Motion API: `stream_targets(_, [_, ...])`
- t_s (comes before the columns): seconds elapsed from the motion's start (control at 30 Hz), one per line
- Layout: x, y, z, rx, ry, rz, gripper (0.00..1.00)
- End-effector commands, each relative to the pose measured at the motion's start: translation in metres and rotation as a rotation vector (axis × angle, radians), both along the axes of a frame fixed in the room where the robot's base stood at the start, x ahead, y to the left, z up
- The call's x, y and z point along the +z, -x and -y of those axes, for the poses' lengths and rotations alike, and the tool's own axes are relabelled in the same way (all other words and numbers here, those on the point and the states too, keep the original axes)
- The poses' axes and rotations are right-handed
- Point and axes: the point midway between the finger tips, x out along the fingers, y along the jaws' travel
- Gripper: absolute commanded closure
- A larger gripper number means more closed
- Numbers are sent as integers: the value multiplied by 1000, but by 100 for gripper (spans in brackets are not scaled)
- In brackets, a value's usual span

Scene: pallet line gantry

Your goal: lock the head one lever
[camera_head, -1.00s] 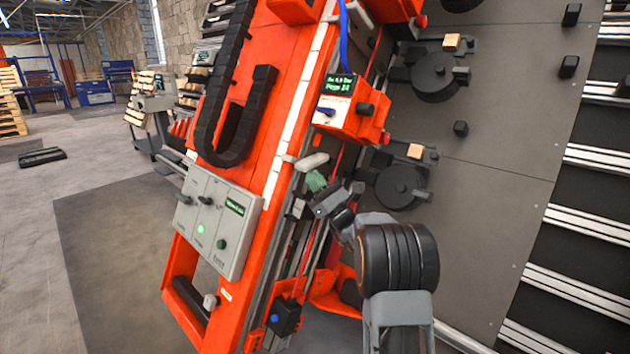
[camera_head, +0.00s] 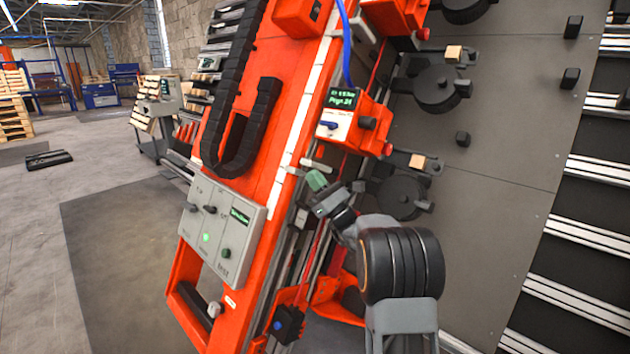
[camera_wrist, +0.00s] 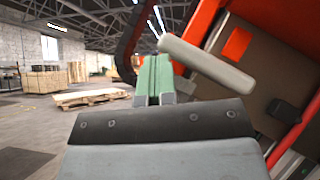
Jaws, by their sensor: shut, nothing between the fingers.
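A pale grey rounded bar, which looks like the lever (camera_wrist: 207,64), slants across the wrist view just beyond and right of my fingertips. In the head view the bar (camera_head: 322,167) is small, right by my fingertips and partly hidden. I cannot tell whether it touches them, or whether it is locked. My gripper (camera_wrist: 154,70) has green fingers pressed together with nothing between them. In the head view my gripper (camera_head: 317,181) is beside the orange beam, below the orange head box (camera_head: 362,118) with a green-lit display and a blue knob.
A grey control panel (camera_head: 221,232) with a green light is on the orange frame (camera_head: 262,130), left of my arm. Round black units (camera_head: 402,196) stick out from the dark grey plate at right. A blue hose (camera_head: 346,40) hangs above the head box. Open floor (camera_head: 120,260) lies left.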

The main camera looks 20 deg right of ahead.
Motion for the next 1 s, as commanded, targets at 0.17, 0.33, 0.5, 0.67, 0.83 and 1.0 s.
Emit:
stream_targets(0.17, [3,0,0,0,1,4,100])
stream_targets(0.33, [4,0,0,0,1,6,100])
stream_targets(0.5, [1,1,-1,0,1,7,100])
stream_targets(0.67, [-18,3,-7,0,1,5,100])
stream_targets(0.83, [-41,12,-17,-1,-1,-3,100])
stream_targets(1.0, [-61,40,-15,-3,-1,-4,100])
